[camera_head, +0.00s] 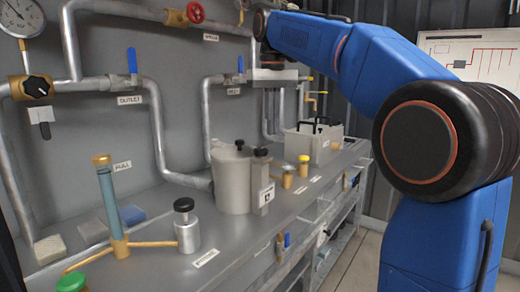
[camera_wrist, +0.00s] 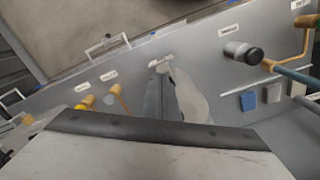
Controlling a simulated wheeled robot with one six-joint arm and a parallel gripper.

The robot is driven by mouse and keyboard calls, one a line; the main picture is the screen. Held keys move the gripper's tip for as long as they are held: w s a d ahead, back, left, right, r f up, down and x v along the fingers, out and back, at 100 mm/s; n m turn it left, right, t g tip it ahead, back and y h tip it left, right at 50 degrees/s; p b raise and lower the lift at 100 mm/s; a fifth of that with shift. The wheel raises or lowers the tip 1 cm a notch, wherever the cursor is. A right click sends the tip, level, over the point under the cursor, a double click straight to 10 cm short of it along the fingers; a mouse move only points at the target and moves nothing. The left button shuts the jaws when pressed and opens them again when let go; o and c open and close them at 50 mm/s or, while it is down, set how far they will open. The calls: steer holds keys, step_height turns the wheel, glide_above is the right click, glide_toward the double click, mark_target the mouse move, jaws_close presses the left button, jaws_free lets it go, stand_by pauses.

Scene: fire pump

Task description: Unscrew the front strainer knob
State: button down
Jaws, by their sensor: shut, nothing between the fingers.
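The strainer (camera_head: 232,185) is a grey pot-like housing in the middle of the bench in the head view. A black knob (camera_head: 261,152) sits on top of its front post, and a second dark knob (camera_head: 240,144) shows on its lid. My gripper (camera_head: 270,128) hangs from the blue arm behind and above the strainer, near the back pipes. Its fingers are shut with nothing between them, and it appears apart from the knobs. In the wrist view a pale block with a dark edge fills the bottom, and I cannot clearly make out the strainer knob.
A silver cylinder with a black cap (camera_head: 187,225) and a clear blue tube with brass ends (camera_head: 107,200) stand at the front left. A grey box with black handles (camera_head: 313,143) and a yellow-capped fitting (camera_head: 303,165) lie to the right. Pipes and valves line the back wall.

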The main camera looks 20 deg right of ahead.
mark_target(261, 153)
steer(key=shift+a, duration=0.1)
steer(key=a+f, duration=0.3)
steer(key=f, duration=0.3)
steer(key=shift+w, duration=0.15)
stand_by(0.5)
steer(key=shift+a, duration=0.1)
steer(key=shift+d, duration=0.8)
stand_by(0.5)
steer(key=shift+w+d, duration=0.2)
steer(key=shift+d, duration=0.5)
steer(key=shift+s+d, duration=0.1)
steer(key=shift+s, duration=0.05)
stand_by(0.4)
